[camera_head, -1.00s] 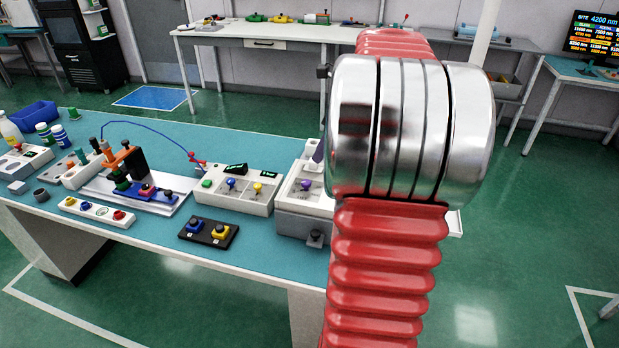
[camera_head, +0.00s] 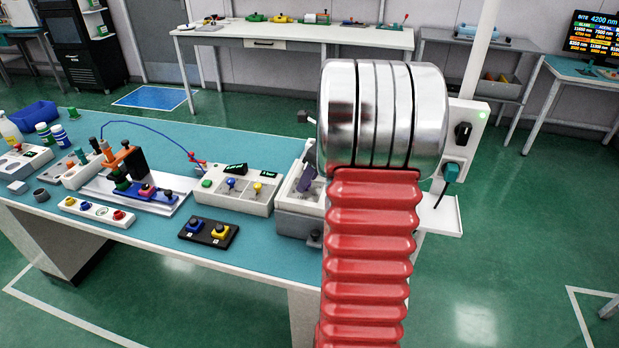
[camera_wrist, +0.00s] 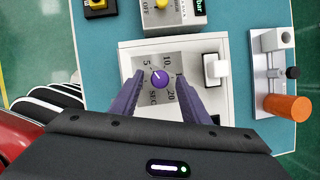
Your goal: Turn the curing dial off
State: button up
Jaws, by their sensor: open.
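The curing dial (camera_wrist: 160,78) is a small round purple knob with a pale mark that seems to point up-left. It sits on a grey plate marked 5, 10, 20 and SEC, on a white box (camera_wrist: 128,52). My gripper (camera_wrist: 160,84) is open, with one dark purple finger on each side of the knob and a gap to both. In the head view the white box (camera_head: 287,200) stands at the bench's right end. One purple gripper finger (camera_head: 305,180) shows over it. The knob is hidden there by my gripper and arm.
An orange cylinder (camera_wrist: 287,107) lies on a white fixture farther right. A panel with a yellow knob (camera_head: 257,187) is left of the box. A black two-button pad (camera_head: 208,233) lies in front.

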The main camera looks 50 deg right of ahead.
jog(key=shift+c, duration=0.5)
jog(key=c, duration=1)
jog(key=shift+o, duration=0.2)
jog(key=shift+d+n, duration=0.1)
jog(key=shift+n, duration=0.4)
jog(key=n+y, duration=0.1)
jog(key=n, duration=0.1)
jog(key=n+g+y, duration=0.1)
jog(key=n, duration=0.2)
jog(key=shift+w+d, duration=0.2)
jog(key=n+g, duration=0.1)
jog(key=n, duration=0.2)
jog(key=n+g+y, duration=0.1)
jog(key=n, duration=0.2)
jog(key=shift+w+d, duration=0.1)
jog(key=shift+w, duration=0.1)
jog(key=o, duration=1.1)
jog(key=shift+c, duration=0.2)
